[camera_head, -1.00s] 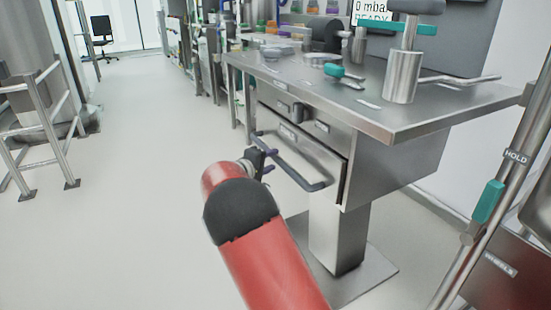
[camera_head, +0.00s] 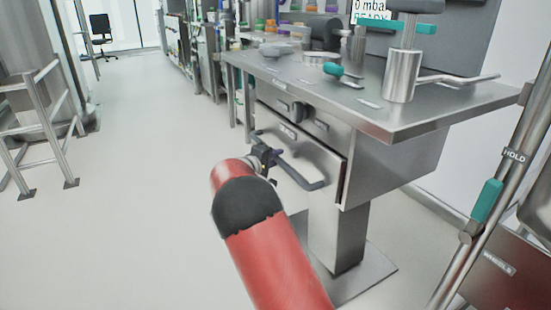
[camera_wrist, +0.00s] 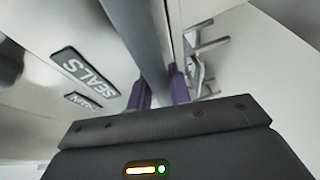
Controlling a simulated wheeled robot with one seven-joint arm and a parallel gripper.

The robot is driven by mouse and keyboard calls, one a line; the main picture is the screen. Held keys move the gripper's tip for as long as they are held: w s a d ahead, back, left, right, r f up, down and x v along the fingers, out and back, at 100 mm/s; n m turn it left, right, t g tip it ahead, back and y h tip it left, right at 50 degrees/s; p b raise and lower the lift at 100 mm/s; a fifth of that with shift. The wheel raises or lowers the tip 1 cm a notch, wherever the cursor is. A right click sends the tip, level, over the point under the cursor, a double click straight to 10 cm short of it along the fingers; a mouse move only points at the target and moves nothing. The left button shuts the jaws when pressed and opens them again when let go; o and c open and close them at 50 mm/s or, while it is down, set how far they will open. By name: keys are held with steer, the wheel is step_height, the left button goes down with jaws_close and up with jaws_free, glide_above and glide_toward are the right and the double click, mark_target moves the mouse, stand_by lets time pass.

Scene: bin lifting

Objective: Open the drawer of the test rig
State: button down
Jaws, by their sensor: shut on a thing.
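The test rig is a steel bench (camera_head: 440,112) with a drawer (camera_head: 322,160) in its front, under a panel with a dark knob (camera_head: 299,112). A dark bar handle (camera_head: 300,178) stands out from the drawer front. My gripper (camera_head: 270,156) is at the left part of this handle. In the wrist view, the purple fingertips of my gripper (camera_wrist: 160,90) are on either side of the grey handle bar (camera_wrist: 143,40), shut on it. A SEALS label (camera_wrist: 83,75) is on the face beside it. A narrow dark line shows at the drawer's right edge; I cannot tell whether it is ajar.
A pedestal (camera_head: 337,235) stands under the bench on a floor plate. A steel frame with a teal HOLD grip (camera_head: 487,205) is close on the right. Railings (camera_head: 40,130) stand at the left. The floor between (camera_head: 140,200) is clear.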

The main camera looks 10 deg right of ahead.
steer(key=s+a+b, duration=0.1)
steer(key=s+a, duration=0.2)
steer(key=a, duration=0.7)
steer(key=s+a+b, duration=0.2)
steer(key=s+a, duration=0.1)
steer(key=a, duration=0.6)
steer(key=shift+s+a, duration=0.2)
steer(key=shift+a, duration=0.15)
steer(key=shift+f, duration=0.1)
steer(key=c, duration=1.3)
jaws_free()
steer(key=v, duration=0.7)
steer(key=shift+s+a, duration=0.25)
steer(key=shift+a, duration=0.05)
